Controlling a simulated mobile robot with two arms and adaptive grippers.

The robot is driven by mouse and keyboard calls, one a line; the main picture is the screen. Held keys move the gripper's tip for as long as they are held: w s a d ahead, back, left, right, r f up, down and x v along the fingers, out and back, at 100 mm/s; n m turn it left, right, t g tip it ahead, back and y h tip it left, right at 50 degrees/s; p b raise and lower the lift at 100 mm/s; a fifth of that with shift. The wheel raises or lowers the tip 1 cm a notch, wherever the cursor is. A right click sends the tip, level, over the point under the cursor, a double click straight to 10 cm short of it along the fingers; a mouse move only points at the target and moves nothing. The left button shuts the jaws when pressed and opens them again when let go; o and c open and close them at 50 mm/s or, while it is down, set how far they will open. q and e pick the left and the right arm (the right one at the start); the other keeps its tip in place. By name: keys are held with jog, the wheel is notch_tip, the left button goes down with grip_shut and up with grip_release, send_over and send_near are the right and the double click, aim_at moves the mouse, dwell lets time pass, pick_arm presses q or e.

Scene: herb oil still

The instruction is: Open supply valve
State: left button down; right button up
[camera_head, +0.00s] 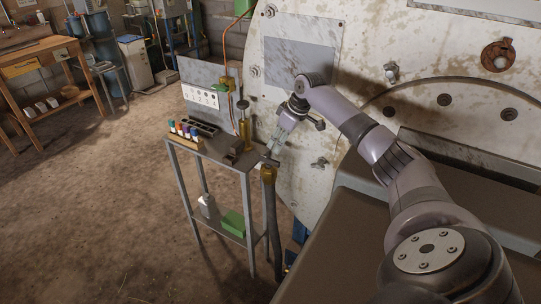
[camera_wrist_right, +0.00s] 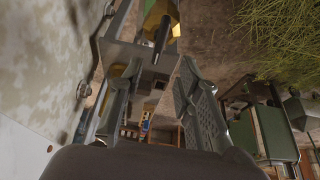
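A brass-yellow valve (camera_head: 268,173) sits on top of an upright dark pipe or hose beside the small metal table, against the large pale panel. A dark lever shows at its top. In the right wrist view the yellow valve body (camera_wrist_right: 156,14) is at the top, with the dark lever (camera_wrist_right: 161,36) pointing down toward the fingers. My right gripper (camera_head: 276,150) is just above the valve in the head view. In the wrist view its two fingers (camera_wrist_right: 158,70) are spread, with nothing between them; the lever end is just beyond the tips. My left gripper is not in view.
A small metal table (camera_head: 214,148) beside the valve holds a rack of coloured vials (camera_head: 184,132) and a black tray (camera_head: 202,127). A white bottle (camera_head: 207,205) and green box (camera_head: 233,222) stand on its lower shelf. The large weathered panel (camera_head: 345,90) is close behind the gripper.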

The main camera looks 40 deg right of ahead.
aim_at(269, 158)
jog(key=x, duration=0.8)
jog(key=shift+w+f, duration=0.15)
jog(key=shift+f, duration=0.2)
jog(key=shift+c, duration=0.5)
grip_shut()
